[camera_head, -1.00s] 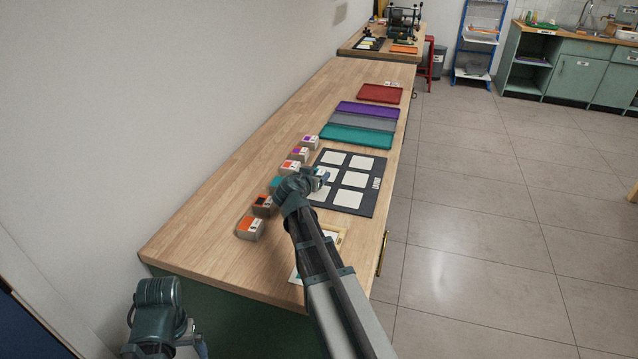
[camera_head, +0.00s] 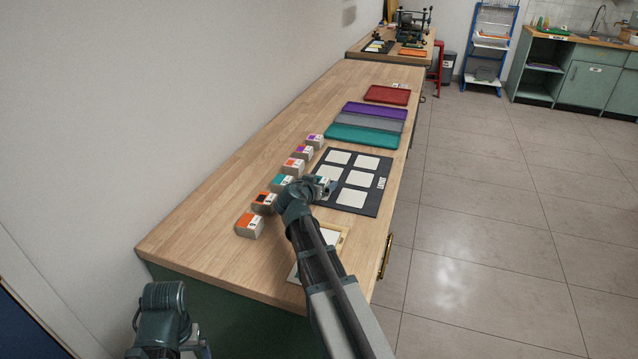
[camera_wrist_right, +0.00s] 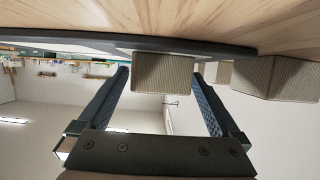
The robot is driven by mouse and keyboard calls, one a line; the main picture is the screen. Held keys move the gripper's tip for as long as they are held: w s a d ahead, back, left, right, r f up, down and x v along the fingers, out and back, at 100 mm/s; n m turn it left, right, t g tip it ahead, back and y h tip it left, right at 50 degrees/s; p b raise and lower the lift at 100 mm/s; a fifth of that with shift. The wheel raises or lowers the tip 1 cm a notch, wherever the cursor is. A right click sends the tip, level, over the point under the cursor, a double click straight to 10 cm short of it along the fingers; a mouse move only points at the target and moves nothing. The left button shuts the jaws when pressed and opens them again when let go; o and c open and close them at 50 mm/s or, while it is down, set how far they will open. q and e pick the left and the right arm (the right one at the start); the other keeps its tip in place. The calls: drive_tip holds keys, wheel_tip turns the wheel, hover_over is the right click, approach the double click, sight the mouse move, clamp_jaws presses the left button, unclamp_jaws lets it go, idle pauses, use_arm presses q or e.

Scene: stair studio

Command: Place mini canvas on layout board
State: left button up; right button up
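A mini canvas (camera_wrist_right: 163,74), a small beige block in the right wrist view, stands against the dark layout board (camera_wrist_right: 225,48), in an upside-down view. My right gripper (camera_wrist_right: 162,85) has its fingers apart on either side of this canvas. A gap shows at its left, and its right side is close to the other finger. In the head view, my right gripper (camera_head: 318,186) is low over the left near part of the layout board (camera_head: 379,199) and hides a slot there. My left gripper (camera_head: 195,345) is at the bottom left, and its fingers are mostly cut off.
A row of coloured blocks stands left of the board, including teal (camera_head: 282,182) and orange (camera_head: 249,225) ones. Beyond the board lie teal (camera_head: 362,136), grey (camera_head: 370,122), purple (camera_head: 375,110) and red (camera_head: 387,95) trays. A wooden frame (camera_head: 343,240) lies partly behind my right arm.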

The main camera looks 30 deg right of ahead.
drive_tip(key=shift+r, duration=0.1)
drive_tip(key=shift+s+a+r+p, duration=0.1)
drive_tip(key=shift+s+r+p, duration=0.05)
drive_tip(key=shift+p, duration=0.15)
drive_tip(key=p+v, duration=0.4)
drive_tip(key=v, duration=0.7)
drive_tip(key=shift+s+a+r, duration=0.15)
drive_tip(key=shift+s+a, duration=0.05)
drive_tip(key=shift+w, duration=0.1)
drive_tip(key=b+x, duration=0.4)
drive_tip(key=x, duration=0.7)
drive_tip(key=shift+w+d+f, duration=0.1)
drive_tip(key=shift+f, duration=0.15)
drive_tip(key=shift+w+d+f+b, duration=0.2)
drive_tip(key=shift+d+f+b, duration=0.05)
drive_tip(key=shift+b, duration=0.1)
drive_tip(key=shift+r, duration=0.15)
